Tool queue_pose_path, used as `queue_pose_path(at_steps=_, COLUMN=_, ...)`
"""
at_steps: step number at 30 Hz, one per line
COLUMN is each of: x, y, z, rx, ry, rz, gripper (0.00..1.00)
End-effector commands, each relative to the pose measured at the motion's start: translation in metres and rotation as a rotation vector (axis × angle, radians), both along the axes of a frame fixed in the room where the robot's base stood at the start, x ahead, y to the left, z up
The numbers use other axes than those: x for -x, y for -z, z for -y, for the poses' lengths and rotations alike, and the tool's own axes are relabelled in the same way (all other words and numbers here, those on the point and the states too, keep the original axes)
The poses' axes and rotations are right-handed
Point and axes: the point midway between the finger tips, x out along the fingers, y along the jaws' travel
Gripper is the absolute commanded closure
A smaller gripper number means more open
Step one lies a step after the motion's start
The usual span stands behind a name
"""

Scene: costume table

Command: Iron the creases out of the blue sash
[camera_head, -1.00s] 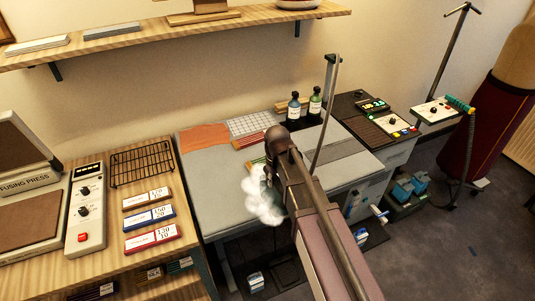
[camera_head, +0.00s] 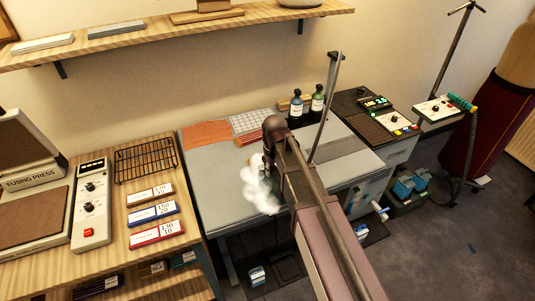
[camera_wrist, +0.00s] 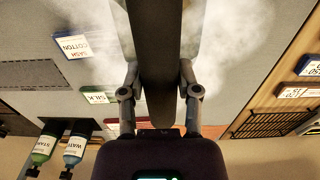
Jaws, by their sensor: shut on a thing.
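My gripper (camera_wrist: 158,76) is shut on a long dark thing, probably the iron (camera_wrist: 154,35), which runs up the middle of the wrist view. White steam (camera_wrist: 225,35) spreads on both sides of it, over the grey work surface. In the head view the gripper and iron are mostly hidden behind my arm, with a steam cloud (camera_head: 259,188) at their left. A blue-edged tag reading SASH COTTON (camera_wrist: 74,46) lies on the surface, apart from the iron. The blue sash itself does not show clearly; I cannot tell whether it lies under the iron.
A wooden bench with a fusing press (camera_head: 35,205) and wire rack (camera_head: 145,160) stands left. A control unit (camera_head: 395,122) is right. The table's left part is clear.

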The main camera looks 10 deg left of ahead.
Motion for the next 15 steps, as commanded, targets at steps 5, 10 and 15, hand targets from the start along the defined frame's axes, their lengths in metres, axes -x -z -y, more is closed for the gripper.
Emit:
queue_pose_path(at_steps=5, x=-0.010, y=-0.025, z=-0.015, rx=0.000, ry=0.018, rz=0.000, gripper=1.00)
queue_pose_path(at_steps=10, x=-0.016, y=-0.037, z=-0.024, rx=0.000, ry=0.033, rz=0.000, gripper=1.00)
queue_pose_path(at_steps=15, x=-0.017, y=-0.040, z=-0.028, rx=0.000, ry=0.040, rz=0.000, gripper=1.00)
